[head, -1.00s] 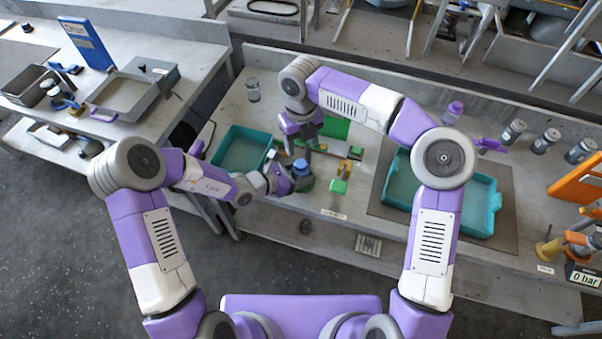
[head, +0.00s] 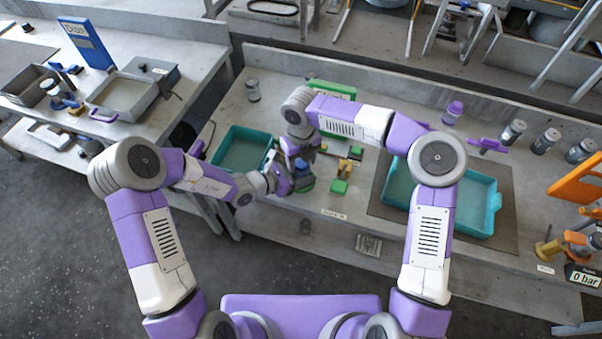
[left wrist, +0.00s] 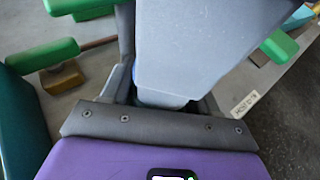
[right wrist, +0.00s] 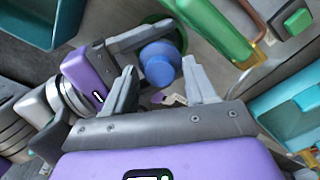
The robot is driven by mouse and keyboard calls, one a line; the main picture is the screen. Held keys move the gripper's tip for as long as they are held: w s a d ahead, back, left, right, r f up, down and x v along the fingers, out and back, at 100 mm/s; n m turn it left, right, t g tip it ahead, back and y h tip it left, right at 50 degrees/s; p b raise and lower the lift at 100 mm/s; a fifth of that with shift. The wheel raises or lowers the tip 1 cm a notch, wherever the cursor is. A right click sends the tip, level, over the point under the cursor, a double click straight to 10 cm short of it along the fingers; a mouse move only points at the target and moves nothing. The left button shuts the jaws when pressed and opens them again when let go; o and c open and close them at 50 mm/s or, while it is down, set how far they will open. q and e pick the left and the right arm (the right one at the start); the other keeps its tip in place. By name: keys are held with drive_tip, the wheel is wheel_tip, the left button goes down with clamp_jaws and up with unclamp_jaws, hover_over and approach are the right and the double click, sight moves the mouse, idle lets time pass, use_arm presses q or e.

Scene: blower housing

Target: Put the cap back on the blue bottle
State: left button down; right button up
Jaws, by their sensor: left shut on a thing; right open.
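The blue bottle (head: 302,166) stands over a round green base near the front of the middle bench. In the right wrist view its round blue top (right wrist: 160,65) shows from above; I cannot tell whether the cap is on it. My left gripper (head: 289,180) reaches in from the left and is shut on the bottle. My right gripper (head: 298,150) is just behind and above the bottle. In the right wrist view its fingers (right wrist: 160,88) are apart, with the blue top just beyond them. No separate cap is distinguishable. In the left wrist view a large grey part hides most of the grasp.
A teal tray (head: 219,158) lies left of the bottle and a larger teal tray (head: 484,232) lies to the right. Green and yellow fixtures (head: 340,186) stand close on the bottle's right. A purple-capped bottle (head: 453,112) and several grey jars stand farther right.

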clamp_jaws()
drive_tip(key=m, duration=0.4)
drive_tip(key=shift+r+m, duration=0.1)
drive_tip(key=shift+m, duration=0.2)
drive_tip(key=m, duration=2)
drive_tip(key=shift+m, duration=0.3)
drive_tip(key=m, duration=1.3)
drive_tip(key=shift+m, duration=0.4)
